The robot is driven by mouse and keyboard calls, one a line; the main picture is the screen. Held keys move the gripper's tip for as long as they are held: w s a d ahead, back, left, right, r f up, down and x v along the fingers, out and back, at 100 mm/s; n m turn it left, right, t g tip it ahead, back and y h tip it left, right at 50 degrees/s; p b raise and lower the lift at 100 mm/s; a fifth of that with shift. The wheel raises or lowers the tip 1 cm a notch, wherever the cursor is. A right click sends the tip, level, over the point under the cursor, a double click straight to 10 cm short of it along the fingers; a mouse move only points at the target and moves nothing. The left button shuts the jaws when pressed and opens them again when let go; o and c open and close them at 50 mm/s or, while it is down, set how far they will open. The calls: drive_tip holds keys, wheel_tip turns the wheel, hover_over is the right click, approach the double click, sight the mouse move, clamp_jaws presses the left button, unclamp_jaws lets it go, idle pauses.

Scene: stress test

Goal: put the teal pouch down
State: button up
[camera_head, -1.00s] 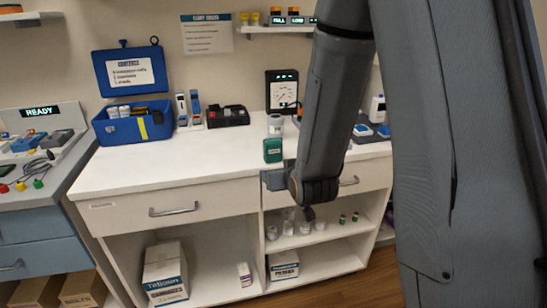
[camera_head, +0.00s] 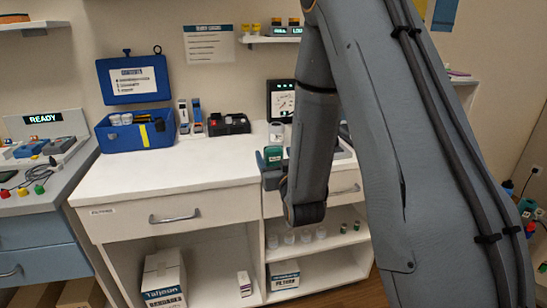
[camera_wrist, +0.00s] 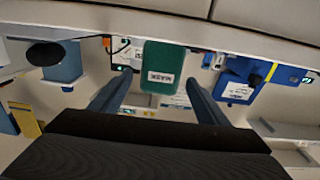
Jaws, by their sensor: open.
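The teal pouch (camera_head: 273,154) stands upright at the right part of the white counter (camera_head: 170,175), near its front edge. It also shows in the wrist view (camera_wrist: 163,62), with a white label reading MASK. My gripper (camera_head: 272,168) is at the pouch, on its front side. In the wrist view my gripper (camera_wrist: 157,80) is open, with one finger on each side of the pouch. The far fingertip is partly hidden in the head view.
A small grey-white container (camera_head: 277,133) stands right behind the pouch. A black tray (camera_head: 228,124) and an open blue box (camera_head: 135,132) stand farther left. A dark screen (camera_head: 281,100) is at the back. The counter's front left is clear.

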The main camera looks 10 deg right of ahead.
drive_tip(key=shift+w, duration=1.3)
drive_tip(key=c, duration=1.3)
